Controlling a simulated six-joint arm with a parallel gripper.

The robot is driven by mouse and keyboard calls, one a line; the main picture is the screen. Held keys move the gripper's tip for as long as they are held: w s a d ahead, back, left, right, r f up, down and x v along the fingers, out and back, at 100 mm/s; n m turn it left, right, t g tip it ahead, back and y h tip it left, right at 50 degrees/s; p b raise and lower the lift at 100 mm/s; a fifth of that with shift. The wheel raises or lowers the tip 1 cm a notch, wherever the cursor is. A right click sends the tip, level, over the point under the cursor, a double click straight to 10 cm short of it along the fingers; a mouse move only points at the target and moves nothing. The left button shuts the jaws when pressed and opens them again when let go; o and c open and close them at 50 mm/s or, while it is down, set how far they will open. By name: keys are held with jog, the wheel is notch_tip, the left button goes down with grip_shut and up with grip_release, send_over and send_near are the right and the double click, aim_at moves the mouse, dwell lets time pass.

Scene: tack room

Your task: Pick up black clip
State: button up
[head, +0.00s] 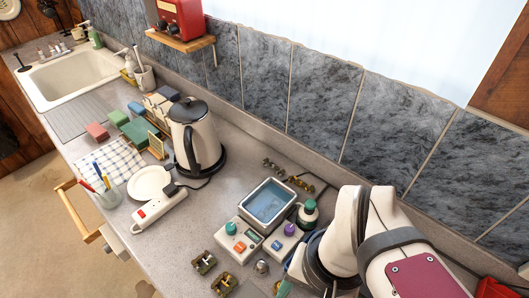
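I cannot make out a black clip for certain. Two small dark olive-brown clip-like pieces, one (204,262) farther back and one (223,285) nearer, lie on the grey counter (180,235) at the bottom of the head view. Two small metal pieces, a darker one (273,166) and a brassy one (300,184), lie behind the blue-filled tray. My white arm enters at the lower right and covers part of the counter. My gripper's fingertips do not show, so what it holds cannot be seen.
A blue-filled tray (246,207), two control boxes with teal (231,228) and purple (290,229) knobs, and a dark green bottle (308,212) crowd the arm. A kettle (190,135), power strip (160,210) and sink (75,75) stand left.

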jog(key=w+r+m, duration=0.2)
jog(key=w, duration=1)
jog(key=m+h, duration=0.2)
send_over(269, 207)
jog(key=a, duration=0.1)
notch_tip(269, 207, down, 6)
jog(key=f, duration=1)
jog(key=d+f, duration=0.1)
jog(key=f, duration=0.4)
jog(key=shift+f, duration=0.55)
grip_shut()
